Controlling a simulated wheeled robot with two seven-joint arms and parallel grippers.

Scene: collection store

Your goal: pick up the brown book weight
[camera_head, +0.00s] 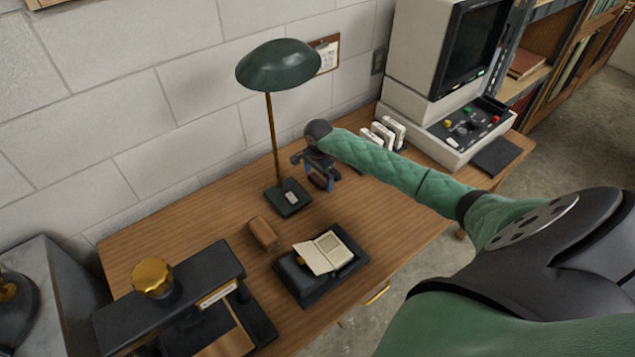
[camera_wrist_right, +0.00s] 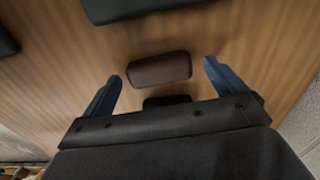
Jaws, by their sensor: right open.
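A dark brown book weight (camera_wrist_right: 160,69), a small rounded block, lies on the wooden desk in the right wrist view. My right gripper (camera_wrist_right: 163,73) is open, with its two blue fingers on either side of the weight and a gap to each. In the head view, my right gripper (camera_head: 319,172) is just right of the lamp base, and a dark brown block (camera_head: 320,181) shows partly hidden at its fingers. A second, lighter brown block (camera_head: 263,233) lies apart, left of the open book. My left gripper is not in view.
The green lamp's base (camera_head: 288,198) stands close left of the gripper. An open book (camera_head: 327,252) rests on a black cradle in front. A black press with a brass knob (camera_head: 153,278) is at front left; a monitor unit (camera_head: 440,70) is at back right.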

